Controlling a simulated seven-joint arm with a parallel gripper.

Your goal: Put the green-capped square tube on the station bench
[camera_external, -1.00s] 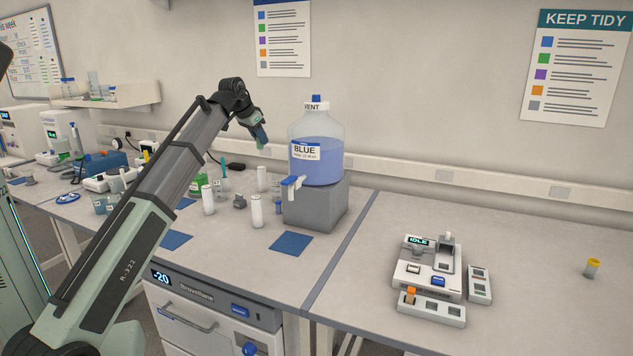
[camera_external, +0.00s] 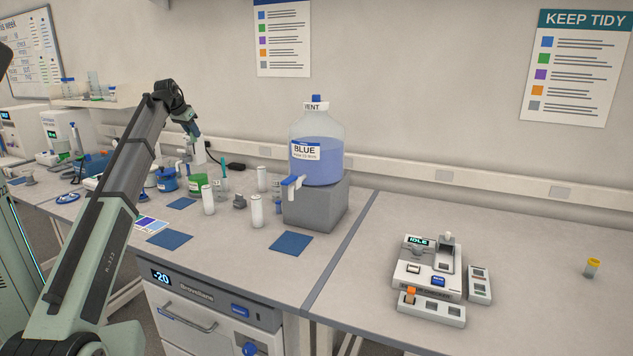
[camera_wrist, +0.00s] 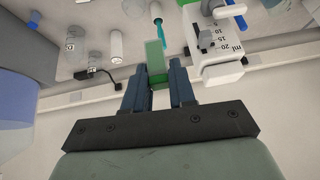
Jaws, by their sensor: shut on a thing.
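My gripper (camera_external: 195,133) is above the left bench (camera_external: 225,242), in front of the back wall. In the wrist view my gripper (camera_wrist: 158,82) is shut on a green block-shaped piece, which looks like the green-capped square tube (camera_wrist: 154,60). The green end sticks out beyond the fingertips; the rest is hidden between the fingers. In the external view the held tube is too small to make out clearly. The right bench (camera_external: 530,315) carries a white station device (camera_external: 425,270) reading IDLE. Which bench is the station bench is not labelled.
A large BLUE bottle (camera_external: 317,150) stands on a grey block (camera_external: 316,205). A white ml-marked dispenser (camera_wrist: 212,50) is close beside my gripper.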

